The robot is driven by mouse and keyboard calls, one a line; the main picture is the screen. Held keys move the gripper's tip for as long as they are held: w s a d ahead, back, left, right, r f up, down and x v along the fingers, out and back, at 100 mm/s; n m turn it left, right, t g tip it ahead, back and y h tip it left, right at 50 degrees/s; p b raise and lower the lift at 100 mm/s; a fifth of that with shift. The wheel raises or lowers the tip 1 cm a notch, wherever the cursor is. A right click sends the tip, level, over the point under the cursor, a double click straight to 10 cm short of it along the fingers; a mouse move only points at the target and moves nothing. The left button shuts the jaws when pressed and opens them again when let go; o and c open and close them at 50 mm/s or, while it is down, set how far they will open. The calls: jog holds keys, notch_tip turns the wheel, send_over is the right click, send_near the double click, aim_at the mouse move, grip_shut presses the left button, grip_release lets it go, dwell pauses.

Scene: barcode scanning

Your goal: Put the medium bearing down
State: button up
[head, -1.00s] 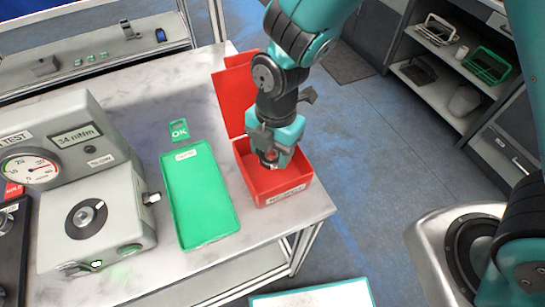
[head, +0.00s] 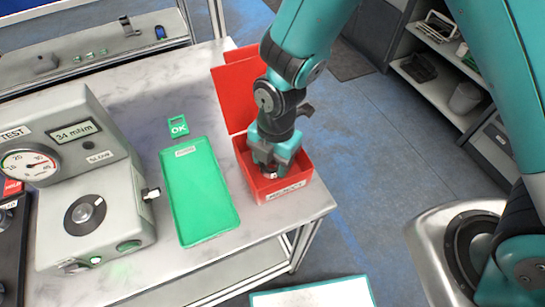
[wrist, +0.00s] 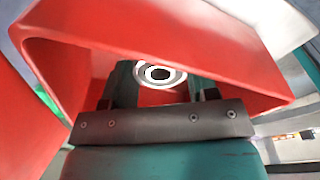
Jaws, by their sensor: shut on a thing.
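The medium bearing (wrist: 158,74) is a silver ring with a dark bore, seen between my fingertips in the wrist view. My gripper (head: 270,170) is shut on it, pointing down inside the open red bin (head: 283,191). In the wrist view the red bin's walls (wrist: 190,45) surround the fingers and the bearing. Whether the bearing touches the bin floor cannot be told. In the head view the bearing is mostly hidden by the gripper.
A grey torque tester (head: 90,190) reading 34 mNm stands further left. The table's right edge is close to the bin.

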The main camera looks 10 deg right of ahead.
jog(key=o, duration=1.1)
jog(key=shift+c, duration=0.2)
jog(key=shift+r, duration=0.1)
jog(key=shift+r+p, duration=0.35)
jog(key=shift+p, duration=0.1)
notch_tip(320, 180, up, 12)
jog(key=w+b, duration=0.1)
jog(key=b, duration=0.1)
jog(key=s+d+r+m+y, duration=0.1)
jog(key=s+d+r+m, duration=0.4)
jog(key=m, duration=0.5)
jog(key=s+d+r+m+t+y, duration=0.1)
jog(key=s+d+r+m, duration=0.4)
jog(key=m, duration=0.5)
jog(key=shift+s+r+m+y, duration=0.4)
jog(key=shift+s+r+y, duration=0.2)
jog(key=shift+s+r, duration=0.15)
